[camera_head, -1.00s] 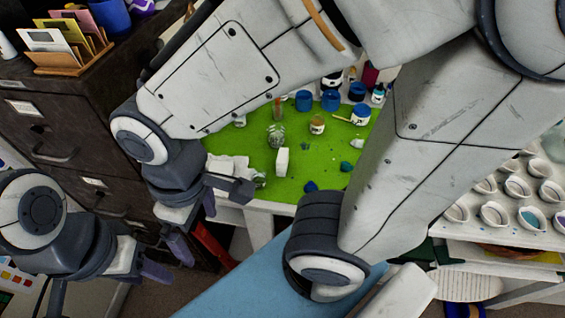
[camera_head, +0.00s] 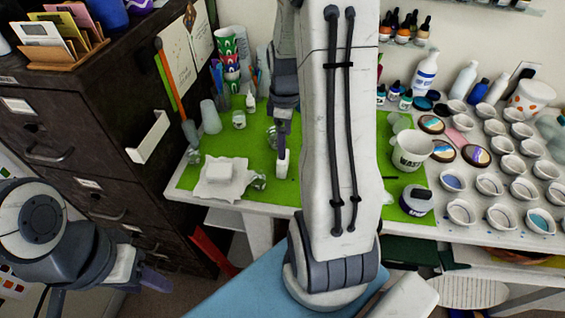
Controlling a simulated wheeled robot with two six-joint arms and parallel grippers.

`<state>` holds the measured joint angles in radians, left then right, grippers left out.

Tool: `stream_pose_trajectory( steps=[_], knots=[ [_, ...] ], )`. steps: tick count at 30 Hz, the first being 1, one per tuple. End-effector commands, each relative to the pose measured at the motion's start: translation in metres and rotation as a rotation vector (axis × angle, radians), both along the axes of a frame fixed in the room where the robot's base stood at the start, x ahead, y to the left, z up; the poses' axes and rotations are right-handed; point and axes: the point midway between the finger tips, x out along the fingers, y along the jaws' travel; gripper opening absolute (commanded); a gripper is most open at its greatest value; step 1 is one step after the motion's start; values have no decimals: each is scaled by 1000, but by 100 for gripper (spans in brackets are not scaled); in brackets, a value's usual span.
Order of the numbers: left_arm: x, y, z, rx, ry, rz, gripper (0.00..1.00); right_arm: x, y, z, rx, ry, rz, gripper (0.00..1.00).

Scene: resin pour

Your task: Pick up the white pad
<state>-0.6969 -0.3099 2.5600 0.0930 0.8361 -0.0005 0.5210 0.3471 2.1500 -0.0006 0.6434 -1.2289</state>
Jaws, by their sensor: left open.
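A flat white block (camera_head: 218,171), which looks like the white pad, lies on a crumpled white cloth (camera_head: 240,190) on the green mat. A smaller upright white block (camera_head: 283,165) stands to its right; I cannot tell for sure which is the pad. My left gripper (camera_head: 128,280) is at the lower left, open and empty, low beside the cabinet and away from the mat. My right gripper (camera_head: 283,128) points down at the upright block, its dark finger ending at or just above the block's top. Its other finger is hidden, so its grip is unclear.
My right arm hides the middle of the green mat (camera_head: 190,178). Small glass jars stand around the cloth. Several small cups fill the right. A dark cabinet (camera_head: 75,130) borders the left.

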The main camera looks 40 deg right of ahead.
Motion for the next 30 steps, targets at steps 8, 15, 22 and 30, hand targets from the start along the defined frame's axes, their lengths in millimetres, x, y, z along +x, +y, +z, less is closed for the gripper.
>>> stream_pose_trajectory(
  steps=[8, 15, 22, 30],
  knots=[
    [0, 0, 3, 0, 0, 0, 50, 0, 2, -34, 2, 3, -1, 100],
    [0, 0, 13, 0, 0, 1, 50, 1, 5, -58, 4, 6, -1, 100],
    [0, 0, 17, 0, 0, 1, 50, 3, 5, -85, 2, 3, -1, 100],
    [0, 0, 16, 0, 0, 1, 50, 3, 5, -88, 1, 1, -1, 100]
  ],
)
